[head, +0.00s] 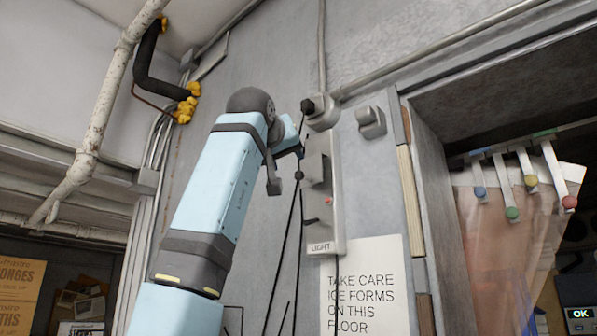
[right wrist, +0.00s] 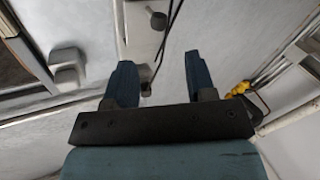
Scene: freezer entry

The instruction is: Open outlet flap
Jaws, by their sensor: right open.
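A small grey wall box with a rounded front cover (head: 371,122), which looks like the outlet with its flap, sits right of the light panel. Its cover looks down, though the hinge is too small to make out. The box also shows at the left of the right wrist view (right wrist: 68,68). My right gripper (head: 294,145) is raised near the wall, left of the box and apart from it. In the right wrist view its two blue fingers (right wrist: 161,75) are spread, with nothing held between them. My left gripper is not in view.
A round socket with a black plug (head: 320,112) sits between my gripper and the box. Below it is the switch panel marked LIGHT (head: 325,205), with black cords hanging beside it. A warning sign (head: 365,285) is lower. The doorway with strip curtains (head: 515,220) is at right.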

